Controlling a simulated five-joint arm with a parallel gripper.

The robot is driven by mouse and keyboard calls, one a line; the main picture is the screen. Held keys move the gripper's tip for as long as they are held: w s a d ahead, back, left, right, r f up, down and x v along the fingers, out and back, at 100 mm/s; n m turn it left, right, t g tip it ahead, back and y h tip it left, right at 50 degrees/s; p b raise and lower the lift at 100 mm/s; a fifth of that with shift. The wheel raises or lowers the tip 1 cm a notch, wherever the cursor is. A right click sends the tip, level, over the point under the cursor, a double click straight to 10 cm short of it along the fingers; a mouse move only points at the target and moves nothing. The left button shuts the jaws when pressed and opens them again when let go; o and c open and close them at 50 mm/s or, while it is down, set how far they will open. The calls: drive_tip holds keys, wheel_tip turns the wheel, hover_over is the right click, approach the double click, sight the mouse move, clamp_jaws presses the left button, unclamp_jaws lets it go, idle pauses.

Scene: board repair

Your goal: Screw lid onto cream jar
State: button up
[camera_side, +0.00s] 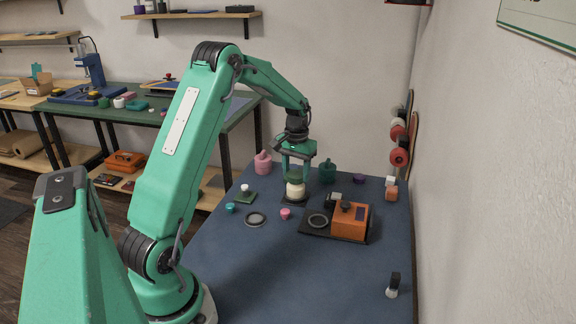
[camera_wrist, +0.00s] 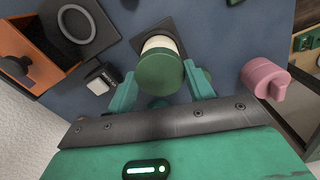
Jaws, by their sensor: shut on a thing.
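The cream jar (camera_side: 295,189) stands upright on a small dark square base (camera_side: 288,202) near the back of the blue table. It also shows in the wrist view as a pale band (camera_wrist: 158,43) beyond the lid. The green lid (camera_wrist: 160,73) sits at the mouth of the jar, roughly in line with it; it also shows in the side view (camera_side: 294,179). My gripper (camera_wrist: 160,78) is shut on the lid, with one green finger on each side. In the side view my gripper (camera_side: 296,170) points down over the jar. The thread between lid and jar is hidden.
An orange box (camera_side: 350,221) on a dark plate is at front right. The near table is mostly clear.

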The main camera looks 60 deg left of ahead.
drive_tip(key=shift+f, duration=0.65)
idle(2.0)
idle(0.4)
drive_tip(key=o, duration=1)
drive_tip(key=c, duration=1)
drive_tip(key=m, duration=1.2)
drive_tip(key=shift+f+m, duration=0.1)
drive_tip(key=shift+m, duration=0.2)
